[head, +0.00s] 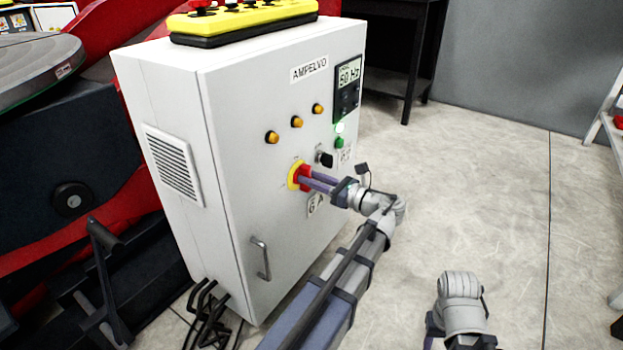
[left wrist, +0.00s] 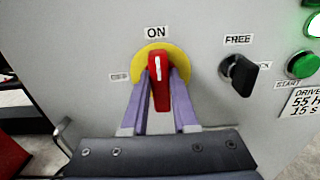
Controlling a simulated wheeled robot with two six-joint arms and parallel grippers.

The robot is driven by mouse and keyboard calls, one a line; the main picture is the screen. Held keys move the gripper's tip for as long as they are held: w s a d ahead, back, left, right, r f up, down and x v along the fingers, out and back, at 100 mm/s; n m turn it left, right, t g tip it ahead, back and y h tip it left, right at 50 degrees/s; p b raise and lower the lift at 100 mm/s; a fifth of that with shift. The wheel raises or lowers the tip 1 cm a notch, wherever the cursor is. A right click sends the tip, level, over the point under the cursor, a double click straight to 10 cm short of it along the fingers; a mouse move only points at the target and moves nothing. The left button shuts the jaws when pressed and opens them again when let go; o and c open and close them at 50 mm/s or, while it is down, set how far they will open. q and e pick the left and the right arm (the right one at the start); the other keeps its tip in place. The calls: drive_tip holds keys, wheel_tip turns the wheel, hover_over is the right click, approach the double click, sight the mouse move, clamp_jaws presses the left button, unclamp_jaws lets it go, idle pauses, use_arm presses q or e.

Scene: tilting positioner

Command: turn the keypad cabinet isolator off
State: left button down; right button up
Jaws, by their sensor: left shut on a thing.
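The keypad cabinet (head: 245,190) is a white box labelled AMPELVO, with a dark keypad and display (head: 347,90) on its front. Its isolator is a red handle on a yellow round plate (head: 294,176). In the left wrist view the red handle (left wrist: 158,80) stands upright, its white mark toward the ON label (left wrist: 156,33). A small, blurred label (left wrist: 120,77) sits left of the plate. My left gripper (head: 311,178) reaches the isolator and is shut on the handle, one purple finger on each side. My right gripper is out of view.
A black FREE/lock selector (left wrist: 240,74) and a green START button (left wrist: 302,65) sit right of the isolator. Amber lamps (head: 297,122) are above it and a metal door handle (head: 261,258) below. A yellow control box (head: 245,18) lies on top. The floor (head: 430,190) to the right is clear.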

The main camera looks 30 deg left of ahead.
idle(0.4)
use_arm(q)
drive_tip(key=shift+s+f+n+b, duration=0.15)
drive_tip(key=shift+n, duration=2.8)
drive_tip(key=shift+s+f+n+b, duration=0.1)
drive_tip(key=shift+s+f+n, duration=0.05)
drive_tip(key=shift+n, duration=2.75)
drive_tip(key=shift+s+f+n+b, duration=0.15)
drive_tip(key=shift+n, duration=3.1)
drive_tip(key=c, duration=0.7)
unclamp_jaws()
drive_tip(key=shift+d, duration=0.1)
drive_tip(key=d, duration=0.7)
drive_tip(key=shift+s+d, duration=0.3)
